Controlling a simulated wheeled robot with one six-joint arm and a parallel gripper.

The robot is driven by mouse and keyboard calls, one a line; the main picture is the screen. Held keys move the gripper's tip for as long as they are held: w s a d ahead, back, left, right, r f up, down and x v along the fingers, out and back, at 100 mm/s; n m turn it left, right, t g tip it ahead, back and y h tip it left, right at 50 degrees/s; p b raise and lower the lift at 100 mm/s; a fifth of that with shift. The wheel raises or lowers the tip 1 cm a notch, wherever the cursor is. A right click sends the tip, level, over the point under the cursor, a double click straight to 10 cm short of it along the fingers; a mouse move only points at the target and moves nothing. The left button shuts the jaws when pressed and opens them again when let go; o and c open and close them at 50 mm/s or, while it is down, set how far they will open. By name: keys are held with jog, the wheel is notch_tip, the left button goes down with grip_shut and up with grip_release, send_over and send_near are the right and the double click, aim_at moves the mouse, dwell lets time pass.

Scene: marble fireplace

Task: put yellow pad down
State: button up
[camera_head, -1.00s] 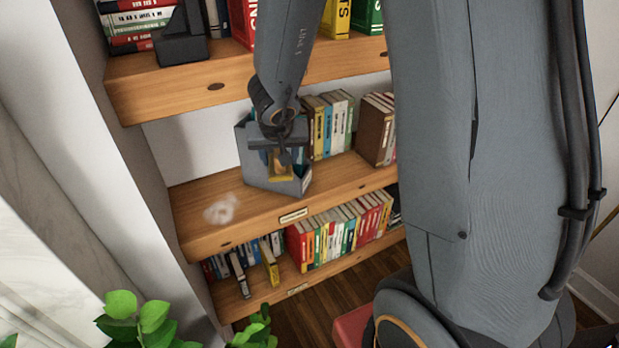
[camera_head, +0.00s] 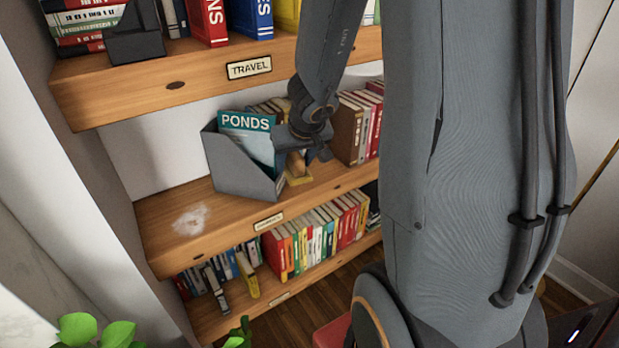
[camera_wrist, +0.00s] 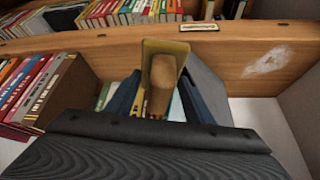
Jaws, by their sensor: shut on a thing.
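The yellow pad (camera_head: 299,179) has a tan, block-like grip on its back and shows close up in the wrist view (camera_wrist: 165,47). My gripper (camera_head: 297,160) is shut on that tan grip, and its two fingers flank it in the wrist view (camera_wrist: 160,98). The pad is low over the middle shelf (camera_head: 235,214), just right of a grey file holder. I cannot tell whether it touches the wood. My wrist partly hides the books behind.
The grey file holder (camera_head: 240,175) holds a teal "PONDS" booklet (camera_head: 247,130). Brown and red books (camera_head: 350,130) stand close on the right. A whitish smudge (camera_head: 190,219) marks the bare left part of the shelf. The travel shelf (camera_head: 200,84) is above.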

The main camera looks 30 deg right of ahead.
jog(key=s+d+f+n+y+b, duration=0.1)
jog(key=s+d+f+b, duration=0.15)
jog(key=s+d, duration=0.3)
jog(key=s+d+f+n+b, duration=0.2)
jog(key=s+d+b, duration=0.15)
jog(key=d, duration=0.35)
jog(key=w+f+p, duration=0.1)
jog(key=w+p, duration=0.1)
jog(key=w, duration=0.4)
jog(key=w+a+f+p, duration=0.1)
jog(key=w+p, duration=0.2)
jog(key=w, duration=0.3)
jog(key=w+p, duration=0.2)
jog(key=w, duration=0.5)
jog(key=shift+w+a+f, duration=0.1)
jog(key=shift+a+f, duration=0.25)
jog(key=shift+f, duration=1.55)
jog(key=shift+w+f, duration=0.2)
jog(key=shift+f, duration=0.2)
jog(key=shift+f, duration=0.2)
jog(key=o, duration=1.1)
